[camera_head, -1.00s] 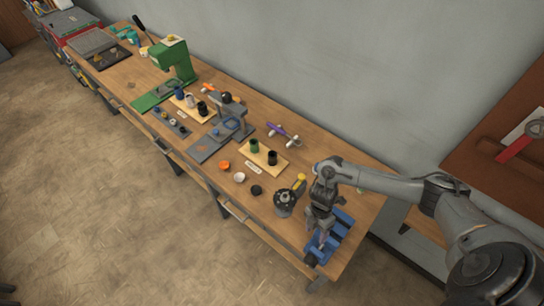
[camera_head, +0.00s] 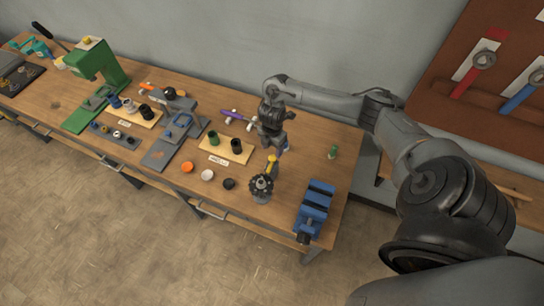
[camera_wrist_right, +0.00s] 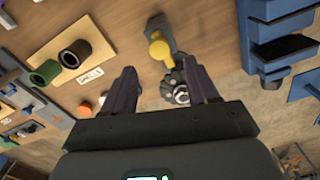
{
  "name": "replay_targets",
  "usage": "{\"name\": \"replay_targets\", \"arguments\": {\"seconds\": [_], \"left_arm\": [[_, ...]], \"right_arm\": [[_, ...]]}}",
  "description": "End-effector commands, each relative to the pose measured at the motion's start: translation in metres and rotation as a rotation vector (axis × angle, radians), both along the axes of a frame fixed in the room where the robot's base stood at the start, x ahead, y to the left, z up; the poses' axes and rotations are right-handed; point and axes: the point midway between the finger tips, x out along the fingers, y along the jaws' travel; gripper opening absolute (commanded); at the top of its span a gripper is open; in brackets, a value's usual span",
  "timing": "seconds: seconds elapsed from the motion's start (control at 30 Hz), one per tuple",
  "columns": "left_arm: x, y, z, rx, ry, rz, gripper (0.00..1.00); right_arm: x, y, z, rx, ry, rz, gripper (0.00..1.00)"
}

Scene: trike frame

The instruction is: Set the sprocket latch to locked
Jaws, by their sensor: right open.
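The sprocket latch stands near the front edge of the bench, in the right half of the head view. It has a dark toothed sprocket (camera_head: 261,187) and a yellow-ended lever (camera_head: 271,164). My right gripper (camera_head: 273,146) is above and behind it, pointing down. In the right wrist view the open fingers (camera_wrist_right: 162,82) are spread, with the sprocket (camera_wrist_right: 178,92) and the yellow lever end (camera_wrist_right: 159,48) showing beyond and between them. I see no contact. Whether the lever is at locked cannot be read. My left gripper is not in view.
A blue vise (camera_head: 315,208) stands right of the sprocket. A wooden board (camera_head: 228,158) with green and black cups lies to the left. Orange, white and black caps lie in front of that board. A small green object (camera_head: 333,152) stands behind the vise.

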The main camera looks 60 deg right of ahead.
Motion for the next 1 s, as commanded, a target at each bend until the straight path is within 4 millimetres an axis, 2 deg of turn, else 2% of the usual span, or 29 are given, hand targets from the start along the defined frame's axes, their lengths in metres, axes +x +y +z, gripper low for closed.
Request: {"name": "replay_targets", "arguments": {"seconds": [0.03, 0.33, 0.5, 0.8, 0.87, 1.0], "left_arm": [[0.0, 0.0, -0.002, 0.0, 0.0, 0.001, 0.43], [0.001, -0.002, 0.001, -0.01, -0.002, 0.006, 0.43], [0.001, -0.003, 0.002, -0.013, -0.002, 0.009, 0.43], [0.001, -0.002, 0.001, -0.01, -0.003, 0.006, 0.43], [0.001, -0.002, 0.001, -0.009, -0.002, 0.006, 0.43], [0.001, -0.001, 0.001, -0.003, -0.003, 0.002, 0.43]], "right_arm": [[-0.001, 0.0, -0.011, 0.002, 0.004, -0.002, 0.58], [-0.001, 0.0, -0.047, -0.001, 0.001, -0.002, 0.58], [0.0, 0.0, -0.056, -0.001, 0.0, -0.001, 0.58], [0.0, 0.0, -0.058, -0.002, 0.0, 0.0, 0.58], [0.0, 0.0, -0.058, -0.002, 0.0, 0.0, 0.51], [0.0, 0.0, -0.057, -0.002, 0.0, 0.0, 0.29]]}}
